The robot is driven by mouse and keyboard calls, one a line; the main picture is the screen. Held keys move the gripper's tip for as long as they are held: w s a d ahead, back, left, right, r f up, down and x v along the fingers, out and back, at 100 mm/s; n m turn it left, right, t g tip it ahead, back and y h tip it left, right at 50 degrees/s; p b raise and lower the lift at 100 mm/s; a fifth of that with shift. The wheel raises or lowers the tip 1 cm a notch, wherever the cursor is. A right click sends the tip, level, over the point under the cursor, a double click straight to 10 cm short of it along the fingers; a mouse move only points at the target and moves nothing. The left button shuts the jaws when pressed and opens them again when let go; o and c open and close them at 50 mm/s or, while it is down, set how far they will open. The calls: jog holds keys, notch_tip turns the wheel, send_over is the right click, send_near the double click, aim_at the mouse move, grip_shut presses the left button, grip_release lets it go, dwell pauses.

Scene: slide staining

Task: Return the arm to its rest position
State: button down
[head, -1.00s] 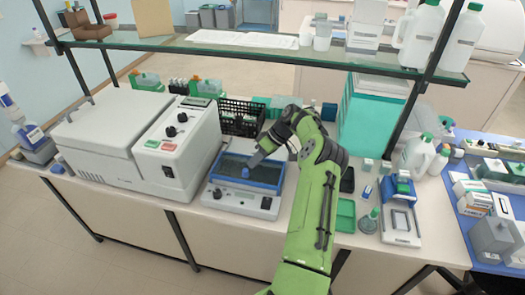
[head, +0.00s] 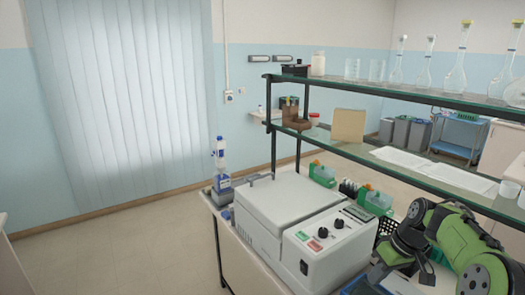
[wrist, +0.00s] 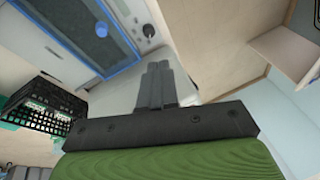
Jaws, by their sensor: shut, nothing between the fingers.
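My green arm (head: 455,240) fills the lower right of the head view, bent above the bench beside the white machine. My gripper (wrist: 158,75) shows in the wrist view with its two grey fingers together and nothing between them. The blue-rimmed bath (wrist: 125,40) lies beyond the fingers at the upper left of the wrist view, apart from them. The fingertips are hard to make out in the head view.
The white machine (head: 330,240) with its control panel stands left of my arm. A glass shelf (head: 420,172) crosses above the bench near my arm. A black basket (wrist: 45,103) shows in the wrist view. Open floor (head: 120,240) lies left of the bench.

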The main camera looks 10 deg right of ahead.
jog(key=s+a+r+m+t+h, duration=0.1)
jog(key=s+a+r+h, duration=0.1)
jog(key=s+a+r, duration=0.35)
jog(key=s+a+r+h, duration=0.2)
jog(key=s+a+r, duration=0.1)
jog(key=s+a, duration=0.5)
jog(key=s+a+f+m+t, duration=0.1)
jog(key=s+a, duration=0.1)
jog(key=s, duration=0.4)
jog(key=s+a+f+t+b, duration=0.1)
jog(key=s+a, duration=0.2)
jog(key=s, duration=0.3)
jog(key=shift+s+f+m+t+y, duration=0.2)
jog(key=shift+s+m+t+y, duration=0.1)
jog(key=shift+m+t, duration=0.1)
